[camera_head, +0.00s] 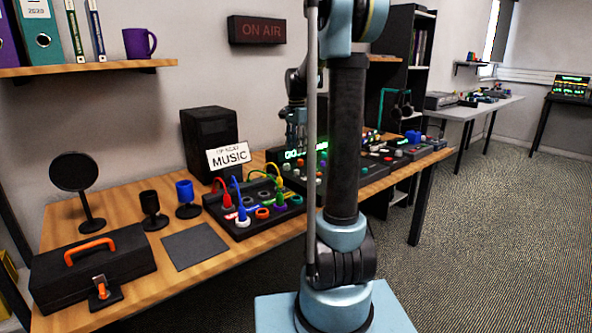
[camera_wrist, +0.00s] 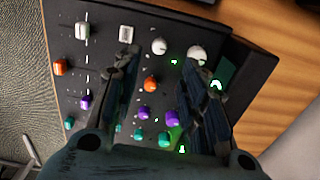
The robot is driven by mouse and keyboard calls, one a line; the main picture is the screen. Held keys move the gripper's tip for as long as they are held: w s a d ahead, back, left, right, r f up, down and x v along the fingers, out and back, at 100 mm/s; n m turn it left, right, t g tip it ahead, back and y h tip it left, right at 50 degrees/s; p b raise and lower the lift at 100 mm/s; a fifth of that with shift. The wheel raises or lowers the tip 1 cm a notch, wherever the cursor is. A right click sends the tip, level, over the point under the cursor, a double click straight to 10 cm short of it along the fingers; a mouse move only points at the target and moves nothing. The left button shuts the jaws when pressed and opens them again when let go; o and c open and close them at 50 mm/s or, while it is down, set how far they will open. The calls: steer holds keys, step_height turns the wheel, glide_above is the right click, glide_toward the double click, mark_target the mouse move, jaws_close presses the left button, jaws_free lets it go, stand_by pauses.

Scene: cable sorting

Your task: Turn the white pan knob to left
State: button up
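A dark mixer panel (camera_wrist: 110,55) fills much of the wrist view, with rows of coloured knobs. White knobs sit along its upper side: one at left (camera_wrist: 82,30), one in the middle (camera_wrist: 158,46) and one at right (camera_wrist: 197,54). I cannot read a label to tell which is the pan knob. My gripper (camera_wrist: 163,68) is open over the panel, its dark fingers spread apart with nothing between them in its grasp. In the head view my gripper (camera_head: 297,130) hangs above the mixer at the back of the desk; its fingertips are hard to make out.
An orange knob (camera_wrist: 151,83) and purple knobs (camera_wrist: 144,113) show between my fingers. In the head view, a cable box (camera_head: 262,218) with coloured plugs, a music sign (camera_head: 228,155) and a black speaker (camera_head: 208,135) stand left of the mixer on the wooden desk.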

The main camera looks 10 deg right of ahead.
mark_target(296, 170)
step_height(296, 170, down, 10)
steer(key=shift+r, duration=0.2)
stand_by(0.3)
jaws_close()
